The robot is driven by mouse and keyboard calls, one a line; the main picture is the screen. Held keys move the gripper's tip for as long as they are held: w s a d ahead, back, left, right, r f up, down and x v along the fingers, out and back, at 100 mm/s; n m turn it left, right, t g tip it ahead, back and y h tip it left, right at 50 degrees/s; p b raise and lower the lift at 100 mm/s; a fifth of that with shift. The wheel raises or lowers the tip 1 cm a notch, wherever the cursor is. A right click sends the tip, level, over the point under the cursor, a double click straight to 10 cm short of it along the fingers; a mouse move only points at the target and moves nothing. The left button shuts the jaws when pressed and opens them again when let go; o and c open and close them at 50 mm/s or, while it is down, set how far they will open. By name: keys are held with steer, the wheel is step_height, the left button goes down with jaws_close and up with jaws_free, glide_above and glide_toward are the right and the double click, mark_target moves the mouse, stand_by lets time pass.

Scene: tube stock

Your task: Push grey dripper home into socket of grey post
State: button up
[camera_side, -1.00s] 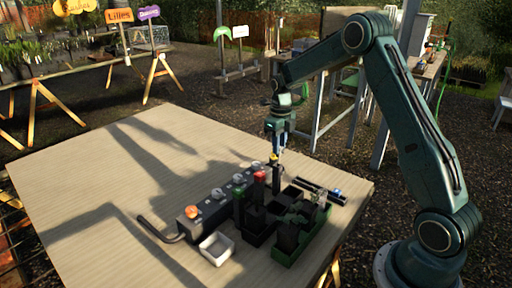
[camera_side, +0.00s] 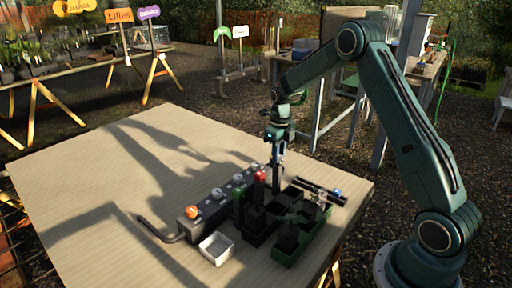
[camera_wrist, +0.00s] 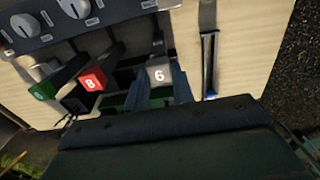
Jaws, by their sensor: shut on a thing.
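The grey dripper, a grey cap marked 6 (camera_wrist: 160,75), sits between the two fingers of my gripper (camera_wrist: 160,90) in the wrist view. My gripper is shut on it. In the side view my gripper (camera_side: 277,158) points down behind the black pots, and the dripper is too small to make out there. The grey post and its socket are hidden under the cap and fingers, so I cannot tell how deep the dripper sits. A red cap marked 8 (camera_wrist: 92,80) and a green cap (camera_wrist: 42,92) stand to the left in the wrist view.
A white dish (camera_side: 217,250) lies in front. Dark rods (camera_side: 318,190) lie at right. The left tabletop (camera_side: 95,190) is clear.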

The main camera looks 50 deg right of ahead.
steer(key=shift+f, duration=0.4)
steer(key=shift+f, duration=0.4)
stand_by(0.6)
steer(key=o, duration=1)
steer(key=shift+o, duration=0.2)
steer(key=shift+r, duration=0.1)
step_height(320, 180, up, 14)
stand_by(0.5)
